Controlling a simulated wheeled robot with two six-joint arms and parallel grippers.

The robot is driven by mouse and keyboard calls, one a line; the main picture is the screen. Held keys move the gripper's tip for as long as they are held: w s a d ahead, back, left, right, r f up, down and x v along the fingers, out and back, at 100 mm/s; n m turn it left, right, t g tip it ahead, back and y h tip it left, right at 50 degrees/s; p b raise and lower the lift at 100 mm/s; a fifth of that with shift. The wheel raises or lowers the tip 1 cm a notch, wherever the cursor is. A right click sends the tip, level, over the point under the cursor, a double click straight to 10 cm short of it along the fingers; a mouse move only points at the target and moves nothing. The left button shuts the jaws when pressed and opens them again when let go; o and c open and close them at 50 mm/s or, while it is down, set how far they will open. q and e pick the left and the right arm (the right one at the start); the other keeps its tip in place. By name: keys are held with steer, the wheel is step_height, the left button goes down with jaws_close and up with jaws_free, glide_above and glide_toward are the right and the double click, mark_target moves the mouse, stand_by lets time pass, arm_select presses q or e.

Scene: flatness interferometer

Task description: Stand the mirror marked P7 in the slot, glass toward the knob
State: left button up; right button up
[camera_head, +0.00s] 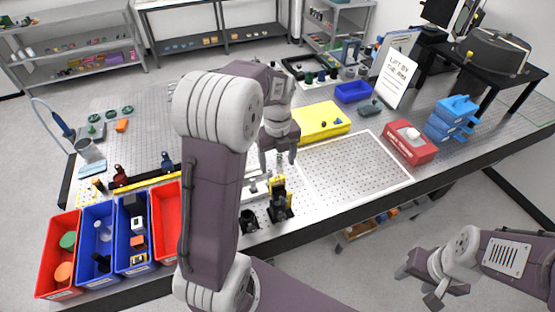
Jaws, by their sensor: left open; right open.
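My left gripper (278,160) points down over the middle of the bench, open, with nothing seen between its fingers. Just below it stands a small black and yellow fixture (280,203), with a dark round part (249,220) to its left. I cannot tell whether these hold the slot or the knob. No mirror with a readable P7 mark can be made out; my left arm hides part of the bench. My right gripper (420,285) is open and empty, off the bench's front edge at the lower right.
Red and blue bins (97,245) line the front left. A yellow case (318,122), a red box (409,142), blue drawers (453,118) and a sign (397,78) stand behind and to the right. A white-framed perforated area (355,172) is clear.

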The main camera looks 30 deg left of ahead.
arm_select(q)
steer(key=s+d+f+n, duration=0.2)
steer(key=s+n, duration=0.2)
steer(key=n, duration=0.4)
steer(key=s+d+f+n, duration=0.2)
steer(key=s+d+n, duration=0.1)
steer(key=n, duration=0.6)
steer(key=s+d+f+n+t, duration=0.1)
steer(key=s+d+f+n, duration=0.1)
steer(key=s+n, duration=0.3)
steer(key=n, duration=0.4)
steer(key=shift+s+d, duration=0.2)
steer(key=shift+s, duration=0.1)
steer(key=shift+f, duration=0.1)
